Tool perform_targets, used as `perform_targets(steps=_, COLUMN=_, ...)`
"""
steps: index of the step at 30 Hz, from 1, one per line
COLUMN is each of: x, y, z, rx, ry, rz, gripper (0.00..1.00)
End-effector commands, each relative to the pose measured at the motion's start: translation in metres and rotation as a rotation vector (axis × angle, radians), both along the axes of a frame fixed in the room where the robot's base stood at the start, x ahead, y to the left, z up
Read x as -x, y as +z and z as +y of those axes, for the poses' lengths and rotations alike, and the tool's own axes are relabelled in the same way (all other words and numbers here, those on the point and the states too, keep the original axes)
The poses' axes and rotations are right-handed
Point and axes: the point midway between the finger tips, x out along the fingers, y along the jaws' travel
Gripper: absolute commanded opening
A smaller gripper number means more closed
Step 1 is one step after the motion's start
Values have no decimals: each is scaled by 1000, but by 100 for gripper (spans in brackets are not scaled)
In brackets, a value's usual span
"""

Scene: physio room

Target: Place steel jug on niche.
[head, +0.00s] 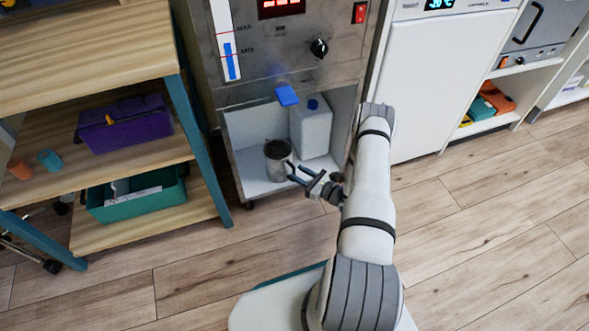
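The steel jug (278,163) stands upright on the white floor of the niche (252,178), the open compartment low in the steel machine. It is near the niche's front, left of a white canister. My gripper (291,172) is at the jug's right side, at the niche opening. Its two dark blue-tipped fingers are spread apart with a gap between them. They look empty, with their tips close to the jug. I cannot tell whether a fingertip touches it.
The white canister (312,127) with a blue cap stands behind the jug. A blue tap lever (287,95) juts out above the opening. A wooden shelf (84,62) with a purple box (127,124) and a green bin (140,195) is at left. The floor at right is clear.

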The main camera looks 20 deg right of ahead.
Motion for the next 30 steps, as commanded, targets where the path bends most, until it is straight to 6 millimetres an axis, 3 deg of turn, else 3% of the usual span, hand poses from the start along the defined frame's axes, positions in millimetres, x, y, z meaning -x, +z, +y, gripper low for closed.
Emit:
perform_targets(steps=9, x=55, y=2, z=-38, rx=0, ry=-5, rz=1, gripper=34)
perform_targets(steps=17, x=68, y=7, z=-46, rx=9, ry=21, rz=-3, gripper=34)
perform_targets(steps=20, x=60, y=30, z=-37, rx=39, ry=98, rz=-17, gripper=34)
perform_targets(steps=25, x=46, y=100, z=-3, rx=150, ry=352, rz=-54, gripper=34)
perform_targets(steps=30, x=51, y=170, z=38, rx=299, ry=630, rz=-90, gripper=34)
